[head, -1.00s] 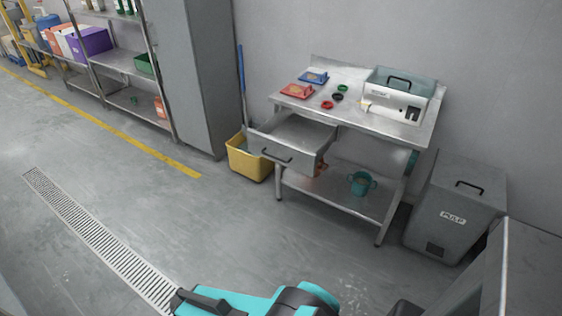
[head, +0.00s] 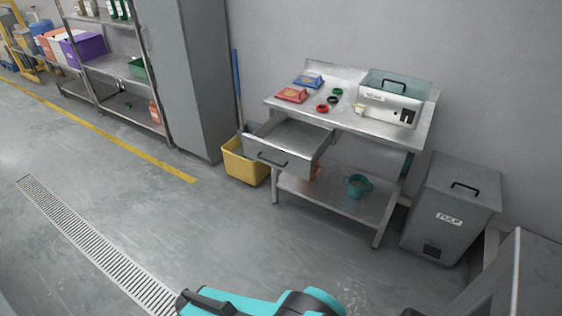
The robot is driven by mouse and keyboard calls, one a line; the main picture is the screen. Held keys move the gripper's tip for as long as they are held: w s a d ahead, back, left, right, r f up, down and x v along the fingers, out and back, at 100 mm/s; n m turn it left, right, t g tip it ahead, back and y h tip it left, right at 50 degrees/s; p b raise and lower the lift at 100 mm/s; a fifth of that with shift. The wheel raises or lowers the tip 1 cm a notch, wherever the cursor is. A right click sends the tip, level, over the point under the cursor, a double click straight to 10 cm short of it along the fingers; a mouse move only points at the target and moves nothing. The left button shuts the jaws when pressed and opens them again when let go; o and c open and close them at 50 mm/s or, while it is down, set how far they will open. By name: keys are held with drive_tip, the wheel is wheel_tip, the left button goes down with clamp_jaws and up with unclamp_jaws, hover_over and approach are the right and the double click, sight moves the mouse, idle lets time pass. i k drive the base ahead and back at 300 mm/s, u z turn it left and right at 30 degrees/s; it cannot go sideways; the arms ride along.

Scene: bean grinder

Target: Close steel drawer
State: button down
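The steel drawer (head: 291,141) is pulled out from under the left part of the steel workbench top (head: 378,128). Its front, with a dark handle (head: 272,160), faces the lower left, and the inside that shows looks empty. My teal and black arm shows at the bottom edge of the head view, well apart from the drawer. My gripper is not in view.
A yellow mop bucket (head: 245,167) stands close by the drawer's left side. A grey pulp bin (head: 450,205) stands right of the bench. A teal pot (head: 358,186) sits on the lower shelf. The floor in front of the drawer is clear.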

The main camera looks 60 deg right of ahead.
sight(290, 143)
drive_tip(key=z, duration=0.05)
drive_tip(key=i, duration=0.9)
drive_tip(key=u, duration=0.05)
